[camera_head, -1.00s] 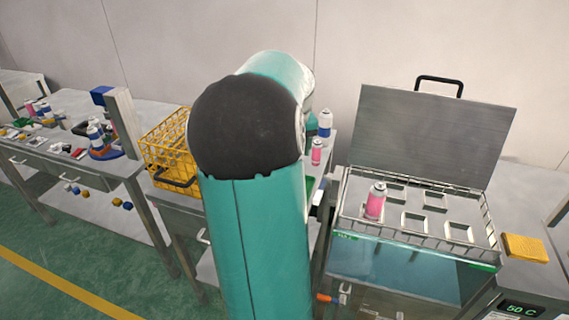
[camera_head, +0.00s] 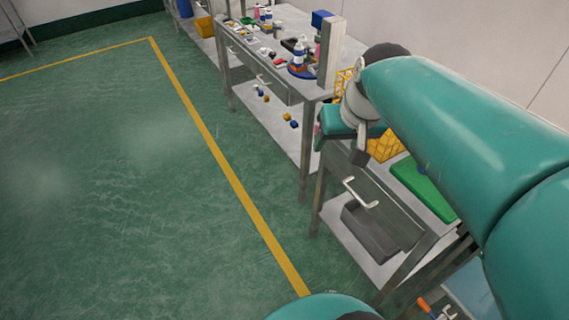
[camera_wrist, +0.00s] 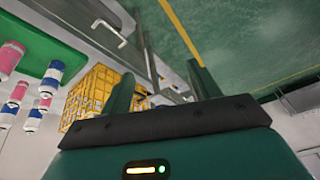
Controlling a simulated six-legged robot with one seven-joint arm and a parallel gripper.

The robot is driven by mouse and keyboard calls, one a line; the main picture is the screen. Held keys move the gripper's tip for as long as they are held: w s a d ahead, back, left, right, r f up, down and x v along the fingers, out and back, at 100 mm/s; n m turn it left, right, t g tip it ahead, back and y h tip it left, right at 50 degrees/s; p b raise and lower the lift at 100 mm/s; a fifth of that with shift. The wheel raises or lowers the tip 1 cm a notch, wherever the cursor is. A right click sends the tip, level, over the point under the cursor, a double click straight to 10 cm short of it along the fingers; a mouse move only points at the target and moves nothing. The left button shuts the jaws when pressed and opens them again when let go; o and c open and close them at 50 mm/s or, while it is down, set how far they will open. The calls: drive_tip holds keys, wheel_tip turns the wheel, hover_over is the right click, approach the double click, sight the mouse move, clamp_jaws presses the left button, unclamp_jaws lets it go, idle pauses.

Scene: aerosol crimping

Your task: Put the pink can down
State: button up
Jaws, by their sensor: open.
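My gripper (camera_wrist: 160,72) shows two dark green fingers standing apart, with nothing between them. In the head view my gripper (camera_head: 341,146) hangs at the side of the bench, partly seen from behind. In the wrist view a pink can (camera_wrist: 11,60) is at the left edge, away from the fingers. A second pink can (camera_wrist: 15,95) is close to it, among blue-and-white cans (camera_wrist: 52,76). I cannot tell which pink can the task means. No pink can is clearly seen near my gripper in the head view.
A yellow wire crate (camera_wrist: 86,100) is beside the left finger, close to it in the picture. A green mat (camera_head: 425,186) lies on the bench, with a drawer handle (camera_head: 360,194) below. A cluttered table (camera_head: 336,85) stands behind. The green floor (camera_head: 130,190) at left is clear.

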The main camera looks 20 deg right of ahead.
drive_tip(key=s+a+n, duration=0.1)
drive_tip(key=s+a, duration=0.1)
drive_tip(key=a, duration=0.4)
drive_tip(key=s+a+f+n+t, duration=0.1)
drive_tip(key=s+a+n, duration=0.1)
drive_tip(key=a, duration=0.4)
drive_tip(key=shift+s+f, duration=0.25)
drive_tip(key=shift+s, duration=0.5)
